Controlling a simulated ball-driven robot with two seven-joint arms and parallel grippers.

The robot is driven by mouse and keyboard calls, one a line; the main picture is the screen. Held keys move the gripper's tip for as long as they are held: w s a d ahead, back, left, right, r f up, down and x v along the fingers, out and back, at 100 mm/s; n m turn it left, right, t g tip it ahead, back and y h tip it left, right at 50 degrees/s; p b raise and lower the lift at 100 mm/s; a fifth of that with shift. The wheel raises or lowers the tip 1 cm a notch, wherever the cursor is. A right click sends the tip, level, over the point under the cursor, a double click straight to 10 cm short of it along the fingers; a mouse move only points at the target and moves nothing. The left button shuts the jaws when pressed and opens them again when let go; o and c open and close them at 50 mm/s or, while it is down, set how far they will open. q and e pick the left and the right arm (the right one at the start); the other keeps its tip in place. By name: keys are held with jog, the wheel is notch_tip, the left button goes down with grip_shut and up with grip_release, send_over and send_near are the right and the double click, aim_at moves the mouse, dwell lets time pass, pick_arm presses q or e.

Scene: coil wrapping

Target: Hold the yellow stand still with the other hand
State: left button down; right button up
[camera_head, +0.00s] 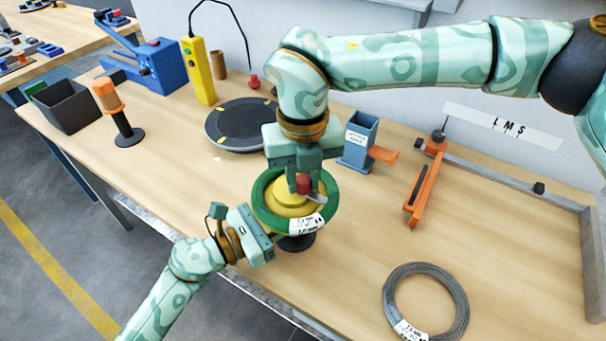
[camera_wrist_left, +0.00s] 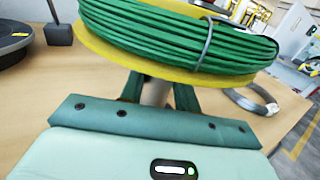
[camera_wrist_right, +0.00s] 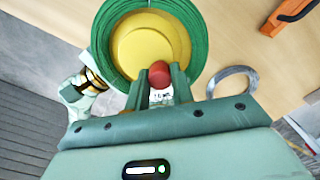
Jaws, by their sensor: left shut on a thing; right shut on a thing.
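The yellow stand (camera_head: 288,196) is upright on the table with a green coil (camera_head: 264,208) around its stepped yellow top; its dark foot (camera_head: 297,243) shows below. My left gripper (camera_wrist_left: 157,92) is below the yellow disc, shut on the stand's pale post (camera_wrist_left: 156,93); in the head view the coil and the gripper's own body hide its fingertips. My right gripper (camera_wrist_right: 160,88) comes from above and is shut on a red knob (camera_wrist_right: 159,72) at the top of the stand. The knob also shows in the head view (camera_head: 303,183).
A grey wire coil (camera_head: 425,300) lies at front right. A blue holder (camera_head: 361,138), an orange tool (camera_head: 425,185) and a dark round turntable (camera_head: 240,125) stand behind. An orange-topped post (camera_head: 120,115) is at left. Table between stand and grey coil is bare.

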aim_at(304, 178)
pick_arm(q)
jog(key=shift+f, duration=0.1)
pick_arm(e)
jog(key=shift+w, duration=0.15)
jog(key=o, duration=1)
jog(key=shift+r, duration=0.1)
notch_tip(304, 178, up, 12)
pick_arm(q)
jog(key=c, duration=0.9)
grip_release()
jog(key=shift+c, duration=0.2)
jog(key=shift+a, duration=0.1)
